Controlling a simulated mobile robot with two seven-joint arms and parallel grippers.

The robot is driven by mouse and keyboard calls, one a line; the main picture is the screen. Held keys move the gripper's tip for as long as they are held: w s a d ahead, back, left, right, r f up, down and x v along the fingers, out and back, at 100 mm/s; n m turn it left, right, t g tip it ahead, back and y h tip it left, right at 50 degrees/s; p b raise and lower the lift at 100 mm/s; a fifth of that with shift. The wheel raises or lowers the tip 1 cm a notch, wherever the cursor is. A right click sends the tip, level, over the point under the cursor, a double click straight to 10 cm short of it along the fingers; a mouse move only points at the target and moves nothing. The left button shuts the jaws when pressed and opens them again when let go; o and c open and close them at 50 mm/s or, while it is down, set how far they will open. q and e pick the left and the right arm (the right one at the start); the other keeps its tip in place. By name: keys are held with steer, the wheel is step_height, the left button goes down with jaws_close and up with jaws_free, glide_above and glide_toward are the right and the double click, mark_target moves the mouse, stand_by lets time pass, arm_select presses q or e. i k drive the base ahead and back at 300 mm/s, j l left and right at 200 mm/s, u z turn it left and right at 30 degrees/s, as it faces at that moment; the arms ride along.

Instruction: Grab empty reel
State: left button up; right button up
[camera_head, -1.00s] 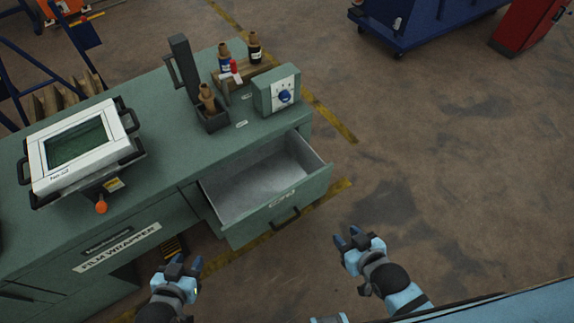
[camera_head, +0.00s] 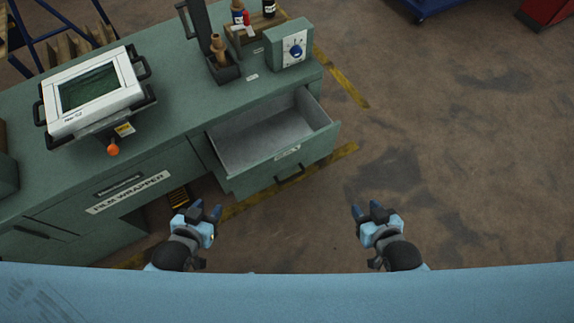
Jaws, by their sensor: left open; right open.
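A brown spool-shaped piece (camera_head: 217,46) stands upright in a dark holder (camera_head: 223,68) on the green film wrapper counter (camera_head: 180,115). It may be the empty reel, but I cannot be sure. My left gripper (camera_head: 207,211) is open and empty, in front of the counter and below the open drawer (camera_head: 262,150) in the picture. My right gripper (camera_head: 366,212) is open and empty, over the floor to the right of the drawer. Both grippers are well apart from the brown piece. The visible part of the drawer's inside looks empty.
A screen unit (camera_head: 95,92) with an orange knob (camera_head: 113,149) sits on the counter's left. A dial box (camera_head: 289,47) stands at its right end, near small bottles (camera_head: 239,14). The pulled-out drawer juts toward me.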

mark_target(218, 47)
steer(key=i, duration=0.3)
steer(key=i+u, duration=0.15)
steer(key=u, duration=0.3)
steer(key=i+l+u, duration=0.1)
steer(key=u, duration=0.3)
steer(key=i+u, duration=0.1)
steer(key=u, duration=1)
